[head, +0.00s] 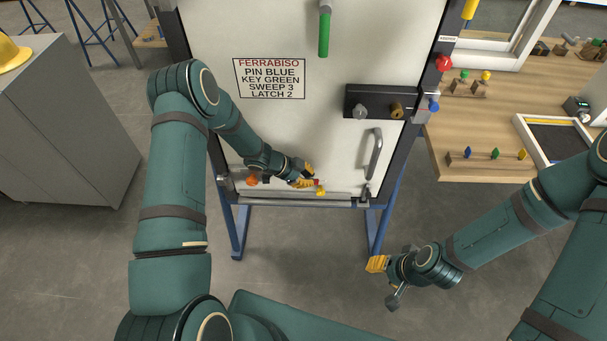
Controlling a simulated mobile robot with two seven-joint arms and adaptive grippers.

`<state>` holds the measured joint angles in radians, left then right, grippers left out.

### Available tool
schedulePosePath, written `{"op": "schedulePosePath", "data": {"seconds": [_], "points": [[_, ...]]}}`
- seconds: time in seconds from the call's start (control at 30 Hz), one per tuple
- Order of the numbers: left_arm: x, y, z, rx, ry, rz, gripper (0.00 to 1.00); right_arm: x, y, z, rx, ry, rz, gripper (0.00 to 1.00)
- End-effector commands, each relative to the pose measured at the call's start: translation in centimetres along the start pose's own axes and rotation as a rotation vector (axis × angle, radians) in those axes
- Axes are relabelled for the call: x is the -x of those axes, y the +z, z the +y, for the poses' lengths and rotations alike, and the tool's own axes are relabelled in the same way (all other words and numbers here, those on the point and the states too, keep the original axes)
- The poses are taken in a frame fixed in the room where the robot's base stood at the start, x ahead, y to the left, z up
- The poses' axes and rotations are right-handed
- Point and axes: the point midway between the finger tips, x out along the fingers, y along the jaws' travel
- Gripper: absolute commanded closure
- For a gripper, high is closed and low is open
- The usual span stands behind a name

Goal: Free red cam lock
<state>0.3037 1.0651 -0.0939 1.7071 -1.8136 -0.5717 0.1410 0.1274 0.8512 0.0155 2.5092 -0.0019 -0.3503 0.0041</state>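A small red piece (317,182), which looks like the red cam lock's handle, is low on the white door panel (290,130). A yellow piece (320,191) is just below it, and an orange-red one (252,180) is to the left on the same bottom edge. My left gripper (306,177) is at the red piece, its yellow fingertips apart. Whether they touch it is too small to tell. My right gripper (377,264) is low in front of the frame, away from the door; its finger gap is unclear.
A sign (269,78), a green handle (324,35), a black lock plate (377,104) and a grey pull handle (374,153) are on the door. Red (443,62) and blue (433,106) knobs line its right post. A wooden bench (485,125) stands right, a grey cabinet (62,120) left.

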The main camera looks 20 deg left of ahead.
Motion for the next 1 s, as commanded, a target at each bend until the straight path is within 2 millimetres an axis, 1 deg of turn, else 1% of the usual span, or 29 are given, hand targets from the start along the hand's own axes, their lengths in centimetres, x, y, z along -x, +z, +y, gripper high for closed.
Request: {"op": "schedulePosePath", "data": {"seconds": [0.03, 0.2, 0.6, 1.0], "points": [[-0.37, 0.37, 0.02, 0.000, 0.000, 0.000, 1.00, -0.18, -0.02, 0.06, 0.000, 0.000, 0.001, 0.53], [-0.69, 0.75, -0.01, 0.000, -0.001, 0.000, 1.00, -0.26, -0.05, 0.09, 0.000, 0.000, 0.002, 0.53], [-0.72, 0.71, 0.00, -0.001, 0.001, -0.006, 1.00, -0.15, -0.07, 0.05, 0.000, 0.000, 0.002, 0.53], [-1.22, 0.86, 0.12, -0.009, 0.012, -0.074, 1.00, 0.50, 0.01, -0.19, 0.000, 0.000, -0.001, 0.53]]}}
